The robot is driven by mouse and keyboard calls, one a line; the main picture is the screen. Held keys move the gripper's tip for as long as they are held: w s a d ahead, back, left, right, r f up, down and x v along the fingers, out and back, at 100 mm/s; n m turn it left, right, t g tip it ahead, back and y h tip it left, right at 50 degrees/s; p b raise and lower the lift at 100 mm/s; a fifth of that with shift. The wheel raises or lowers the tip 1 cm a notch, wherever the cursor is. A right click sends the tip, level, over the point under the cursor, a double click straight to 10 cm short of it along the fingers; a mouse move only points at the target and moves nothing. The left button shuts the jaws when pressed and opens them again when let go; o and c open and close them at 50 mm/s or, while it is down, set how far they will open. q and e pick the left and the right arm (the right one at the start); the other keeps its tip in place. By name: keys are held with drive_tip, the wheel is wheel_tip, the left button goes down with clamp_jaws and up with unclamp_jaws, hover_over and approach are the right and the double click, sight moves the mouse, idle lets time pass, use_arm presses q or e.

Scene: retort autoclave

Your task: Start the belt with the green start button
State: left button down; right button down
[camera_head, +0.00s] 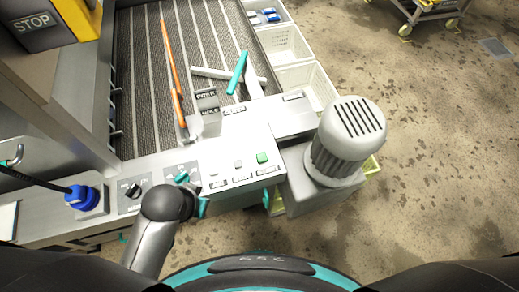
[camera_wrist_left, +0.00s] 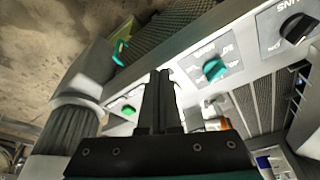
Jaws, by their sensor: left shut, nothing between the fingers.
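A teal rotary knob (camera_head: 182,177) and a black rotary knob (camera_head: 133,190) are on the grey panel to the left. My left arm reaches up to the panel's front-left corner; its fingers are not clearly seen in the head view. In the left wrist view my left gripper (camera_wrist_left: 160,78) is shut and empty, between the green button and the teal knob (camera_wrist_left: 214,69). My right gripper is out of view.
A ribbed grey motor (camera_head: 345,140) stands right of the panel. The dark mesh belt (camera_head: 145,70) lies behind, with an orange rod (camera_head: 170,62) and a teal bar (camera_head: 237,73). A blue plug (camera_head: 80,195) is at left. Pale crates (camera_head: 285,45) line the belt's right side.

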use_arm(q)
drive_tip(key=w+d+r+m+t+h+p, duration=0.1)
drive_tip(key=w+d+r+m+p, duration=0.2)
drive_tip(key=r, duration=0.4)
drive_tip(key=m+t+h, duration=0.3)
drive_tip(key=m+h, duration=0.1)
drive_tip(key=m, duration=0.6)
hover_over(259, 159)
wheel_tip(259, 159, down, 3)
drive_tip(key=shift+r+b, duration=0.2)
drive_tip(key=shift+b, duration=0.2)
drive_tip(key=shift+f, duration=0.1)
wheel_tip(259, 159, down, 7)
drive_tip(key=b, duration=0.8)
drive_tip(key=shift+f, duration=0.2)
drive_tip(key=shift+f+b, duration=0.4)
drive_tip(key=shift+f, duration=0.2)
drive_tip(key=shift+f, duration=0.1)
drive_tip(key=shift+f, duration=0.3)
